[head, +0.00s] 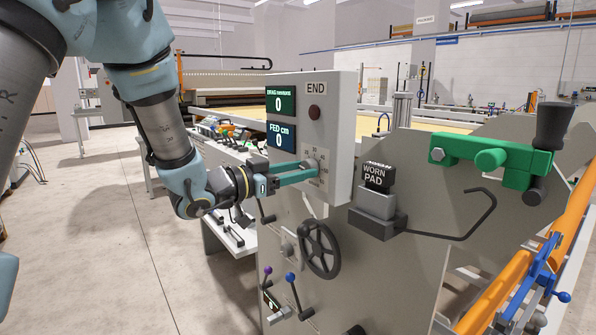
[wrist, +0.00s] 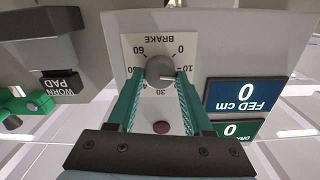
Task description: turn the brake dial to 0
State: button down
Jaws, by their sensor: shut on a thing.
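The brake dial (wrist: 160,69) is a round grey knob on a pale scale plate (wrist: 133,42) marked BRAKE, upside down in the wrist view. The plate has 0 and 10 on the right, 60 on the left and 30 below the knob. A pale mark on the knob seems to point right, near 10, but it is small and hard to read. My gripper (wrist: 160,76) has its teal fingers shut on the knob from either side. In the head view my gripper (head: 312,170) reaches the dial from the left; the fingers partly hide the dial there.
The control box (head: 340,130) carries a dark red END button (head: 315,113) and two displays reading 0, a green one (head: 280,103) and a blue FED cm one (head: 281,138). A handwheel (head: 320,250) sits below. A WORN PAD block (head: 377,178) and hooked rod stand to the right.

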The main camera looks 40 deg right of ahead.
jog(key=shift+n, duration=0.3)
jog(key=n+p, duration=0.2)
jog(key=n, duration=0.2)
jog(key=shift+w+r+n, duration=0.1)
jog(key=shift+n, duration=0.3)
jog(key=n+p, duration=0.3)
jog(key=n, duration=0.1)
jog(key=shift+n, duration=0.4)
jog(key=shift+c, duration=1.5)
grip_release()
